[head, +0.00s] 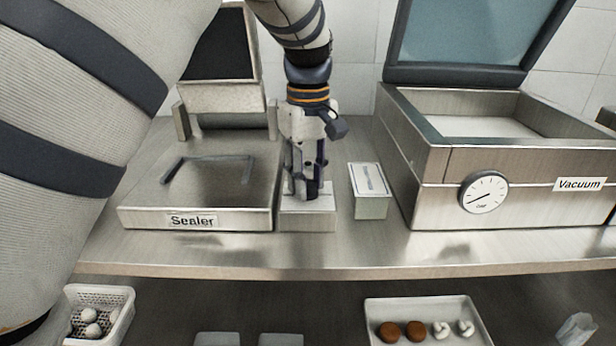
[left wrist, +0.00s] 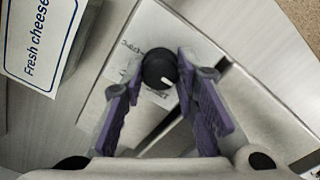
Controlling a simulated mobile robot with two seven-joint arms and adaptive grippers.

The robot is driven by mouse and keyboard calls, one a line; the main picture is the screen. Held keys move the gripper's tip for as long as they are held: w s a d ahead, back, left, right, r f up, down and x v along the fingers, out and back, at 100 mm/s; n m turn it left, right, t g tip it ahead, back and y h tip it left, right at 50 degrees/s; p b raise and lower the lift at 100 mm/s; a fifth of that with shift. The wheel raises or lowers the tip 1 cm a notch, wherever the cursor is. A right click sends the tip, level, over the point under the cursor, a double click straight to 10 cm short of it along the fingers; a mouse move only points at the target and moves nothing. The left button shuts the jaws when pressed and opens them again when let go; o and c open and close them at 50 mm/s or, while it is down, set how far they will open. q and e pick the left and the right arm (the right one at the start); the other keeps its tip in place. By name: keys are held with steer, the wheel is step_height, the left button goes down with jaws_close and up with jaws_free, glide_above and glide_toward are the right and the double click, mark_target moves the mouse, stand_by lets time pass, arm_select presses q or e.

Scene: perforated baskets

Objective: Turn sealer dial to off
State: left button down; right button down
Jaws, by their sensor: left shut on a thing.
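The sealer (head: 198,190), labelled "Sealer", stands at the left on the steel counter with its lid raised. Its control box (head: 308,222) is on the right side of it. The black round dial (left wrist: 157,66) sits on top of the box; its white mark points toward the lower right in the left wrist view. Printed markings beside the dial are too small to read. My left gripper (head: 307,190) comes down from above, and it also shows in the left wrist view (left wrist: 160,75), with its purple-padded fingers closed on either side of the dial. My right gripper is out of view.
A small box (head: 370,205), labelled "Fresh cheese" in the left wrist view, stands just right of the control box. The vacuum machine (head: 440,205) with a gauge is farther right, lid open. A basket (head: 118,325) and a tray (head: 480,335) sit below.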

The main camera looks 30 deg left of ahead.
mark_target(308, 183)
arm_select(q)
steer(key=c, duration=1.2)
jaws_free()
steer(key=shift+c, duration=0.2)
step_height(308, 183, up, 12)
